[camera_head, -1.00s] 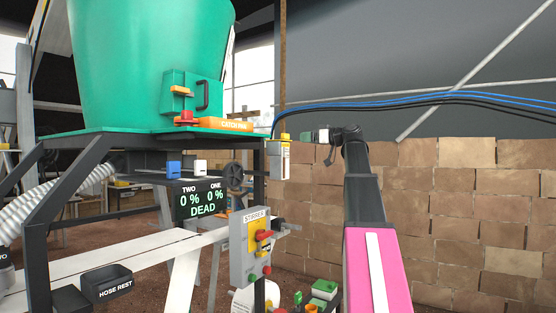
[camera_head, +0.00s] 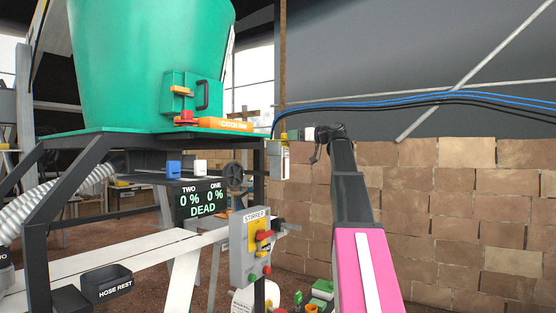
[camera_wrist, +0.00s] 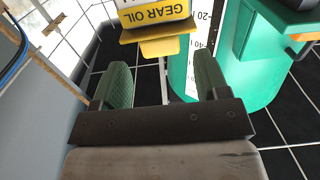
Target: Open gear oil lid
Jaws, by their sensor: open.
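The gear oil container (camera_head: 279,163) hangs at the right edge of the green stand in the head view, small and pale with a yellow upper part. In the wrist view the gear oil container (camera_wrist: 152,10) is at the top, its label upside down. Its yellow lid (camera_wrist: 157,32), with a smaller yellow tab below it, lies beyond and between my fingertips. My gripper (camera_wrist: 161,68) is open and empty, its green fingers apart and not visibly touching the lid. In the head view my gripper (camera_head: 292,134) is at the container's top and hides part of it.
A green tank (camera_head: 140,70) stands on the stand, with an orange catch pan (camera_head: 222,124) at its foot. The stirrer box (camera_head: 250,248) is below the container. Blue and black cables (camera_head: 400,103) run along the wall behind my arm.

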